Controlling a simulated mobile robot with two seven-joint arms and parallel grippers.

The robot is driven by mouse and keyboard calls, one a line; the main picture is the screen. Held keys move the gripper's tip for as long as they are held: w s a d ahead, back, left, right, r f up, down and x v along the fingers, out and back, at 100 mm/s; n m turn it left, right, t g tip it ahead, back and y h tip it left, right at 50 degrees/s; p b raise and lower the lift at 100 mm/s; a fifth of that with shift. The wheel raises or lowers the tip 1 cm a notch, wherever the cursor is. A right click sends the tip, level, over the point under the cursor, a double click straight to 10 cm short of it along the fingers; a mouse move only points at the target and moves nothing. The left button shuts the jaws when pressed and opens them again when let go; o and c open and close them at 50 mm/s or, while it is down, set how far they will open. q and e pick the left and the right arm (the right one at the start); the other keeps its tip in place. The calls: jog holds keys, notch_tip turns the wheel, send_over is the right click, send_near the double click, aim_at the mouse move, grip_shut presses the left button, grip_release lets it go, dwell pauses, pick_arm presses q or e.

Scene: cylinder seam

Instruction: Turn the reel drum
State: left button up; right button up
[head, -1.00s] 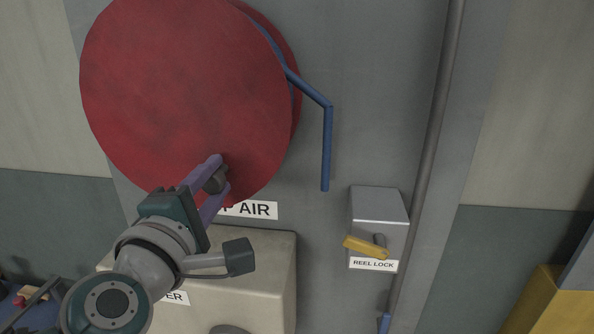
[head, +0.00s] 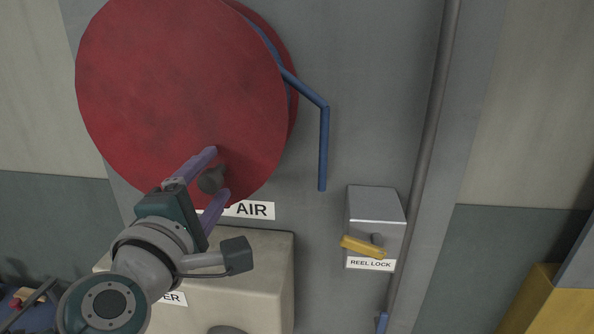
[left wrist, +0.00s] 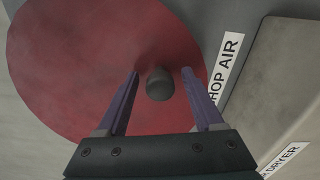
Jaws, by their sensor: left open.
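The reel drum (head: 175,80) is a large red disc on the grey wall panel, filling the upper left of the head view; it also fills much of the left wrist view (left wrist: 75,60). A dark grey knob (head: 210,180) sticks out from its lower face, and it shows in the left wrist view (left wrist: 159,84). My left gripper (head: 216,174) is open, with its purple fingers on either side of the knob. In the left wrist view there are gaps between the knob and both fingers. My right gripper is not in view.
A blue bent pipe (head: 323,140) comes from behind the drum. A grey REEL LOCK box (head: 376,205) with a yellow lever (head: 367,247) is at the right. A beige dryer box (head: 262,270) stands below the drum, under the SHOP AIR label (head: 250,210).

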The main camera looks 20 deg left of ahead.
pick_arm(q)
jog(key=b+v, duration=0.2)
jog(key=v, duration=0.8)
jog(key=shift+b, duration=0.3)
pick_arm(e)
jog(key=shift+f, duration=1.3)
pick_arm(q)
jog(key=shift+a, duration=0.1)
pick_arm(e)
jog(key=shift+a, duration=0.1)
